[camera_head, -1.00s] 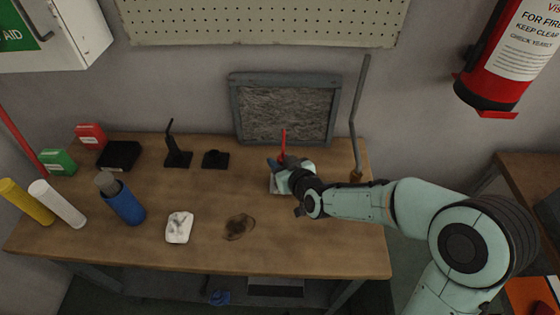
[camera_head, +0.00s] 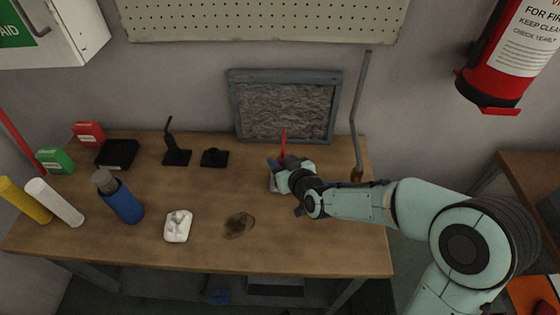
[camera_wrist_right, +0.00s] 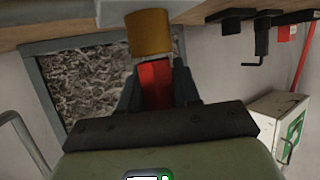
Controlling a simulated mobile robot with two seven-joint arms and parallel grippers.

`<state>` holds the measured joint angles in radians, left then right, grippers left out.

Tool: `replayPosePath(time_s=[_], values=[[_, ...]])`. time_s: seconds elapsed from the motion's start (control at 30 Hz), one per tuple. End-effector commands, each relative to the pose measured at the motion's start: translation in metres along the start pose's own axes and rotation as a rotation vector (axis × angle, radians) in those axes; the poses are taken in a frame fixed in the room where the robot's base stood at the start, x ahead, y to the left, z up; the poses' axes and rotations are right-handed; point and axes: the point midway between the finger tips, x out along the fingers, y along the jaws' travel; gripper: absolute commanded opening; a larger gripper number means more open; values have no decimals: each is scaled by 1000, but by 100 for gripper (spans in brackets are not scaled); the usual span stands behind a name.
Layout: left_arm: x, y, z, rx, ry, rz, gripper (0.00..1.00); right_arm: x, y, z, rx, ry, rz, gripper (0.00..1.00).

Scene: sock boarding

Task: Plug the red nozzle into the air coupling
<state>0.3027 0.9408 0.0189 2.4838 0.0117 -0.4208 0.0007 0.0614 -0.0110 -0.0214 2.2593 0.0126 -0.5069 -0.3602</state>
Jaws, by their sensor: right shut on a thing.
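The red nozzle (camera_head: 284,143) stands roughly upright in the head view, at the back right of the workbench. My right gripper (camera_head: 281,163) is shut on it. In the right wrist view the red nozzle (camera_wrist_right: 155,84) sits between the dark fingers of my right gripper (camera_wrist_right: 157,88). A brass-coloured cylinder (camera_wrist_right: 148,33), which looks like the air coupling, lies right at the nozzle's end, in line with it. I cannot tell whether the nozzle is inside it or only against it. A pale block partly shows under my gripper in the head view. My left gripper is not in view.
A grey framed panel (camera_head: 285,110) stands close behind the gripper, and a thin grey pipe (camera_head: 354,125) rises to its right. Dark stands (camera_head: 177,156), a blue bottle (camera_head: 123,204) and a white cloth-like piece (camera_head: 178,226) are on the left.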

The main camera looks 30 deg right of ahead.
Motion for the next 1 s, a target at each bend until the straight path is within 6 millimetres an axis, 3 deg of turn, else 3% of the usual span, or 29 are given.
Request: replayPosePath(time_s=[0.1, 0.13, 0.2, 0.23, 0.63, 1.0], values=[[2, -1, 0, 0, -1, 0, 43, 1, 0, 2, 0, 1, 0, 0], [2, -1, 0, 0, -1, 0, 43, 1, 0, 2, 0, 1, 0, 35], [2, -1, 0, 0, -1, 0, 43, 1, 0, 1, 0, 1, 0, 58], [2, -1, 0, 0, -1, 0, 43, 1, 0, 1, 0, 1, 0, 62], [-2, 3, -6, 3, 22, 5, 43, 0, 0, 2, 0, 0, 0, 62], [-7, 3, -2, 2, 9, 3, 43, -79, 1, -1, 0, 5, 2, 62]])
